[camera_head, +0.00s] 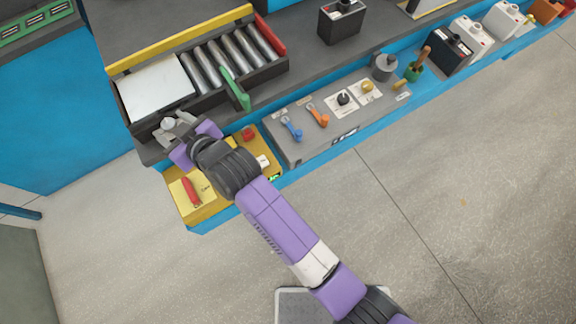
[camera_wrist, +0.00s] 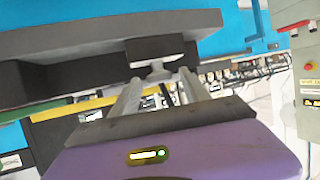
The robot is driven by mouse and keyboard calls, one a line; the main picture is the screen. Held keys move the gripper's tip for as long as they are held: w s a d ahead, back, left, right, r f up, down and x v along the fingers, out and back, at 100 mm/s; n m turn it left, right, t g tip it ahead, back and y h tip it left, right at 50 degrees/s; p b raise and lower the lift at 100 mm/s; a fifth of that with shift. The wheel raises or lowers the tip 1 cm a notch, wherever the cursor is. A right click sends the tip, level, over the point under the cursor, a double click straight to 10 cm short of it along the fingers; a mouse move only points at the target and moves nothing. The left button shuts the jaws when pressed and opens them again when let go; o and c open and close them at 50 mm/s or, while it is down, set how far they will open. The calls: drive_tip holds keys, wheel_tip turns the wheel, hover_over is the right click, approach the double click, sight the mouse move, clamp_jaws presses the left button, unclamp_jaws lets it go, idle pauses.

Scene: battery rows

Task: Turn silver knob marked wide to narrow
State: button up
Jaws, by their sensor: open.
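A silver knob (camera_head: 168,122) sits at the near left end of the roller conveyor, beside the white plate. In the wrist view the knob (camera_wrist: 158,70) shows on the front of a dark block, between my two finger ends. My gripper (camera_head: 174,127) is open and reaches up to the knob from the near side. In the wrist view my gripper (camera_wrist: 158,84) has one finger on each side of the knob. I cannot tell whether the fingers touch it. No marking by the knob can be read.
The conveyor has metal rollers (camera_head: 225,58) and a green lever (camera_head: 235,90). Below my wrist is a yellow panel (camera_head: 212,208) with a red handle (camera_head: 190,191). To its right, a grey panel (camera_head: 300,148) holds blue and orange levers and several knobs. Batteries stand farther right.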

drive_tip(key=shift+w+f+b, duration=0.1)
drive_tip(key=shift+f+b, duration=0.05)
drive_tip(key=shift+b, duration=0.15)
drive_tip(key=shift+s+d+r+n+g, duration=0.2)
drive_tip(key=shift+d+n+g, duration=0.1)
drive_tip(key=shift+d, duration=0.05)
drive_tip(key=s+d+f+m+t+h, duration=0.1)
drive_tip(key=s+d, duration=0.4)
drive_tip(key=d, duration=0.9)
drive_tip(key=s+d+f+m+t+h, duration=0.1)
drive_tip(key=s+d+m+t+h, duration=0.2)
drive_tip(key=d, duration=1.2)
drive_tip(key=s+m, duration=0.1)
drive_tip(key=s, duration=0.2)
drive_tip(key=shift+m+p, duration=0.3)
drive_tip(key=shift+f, duration=0.1)
drive_tip(key=shift+c, duration=1.4)
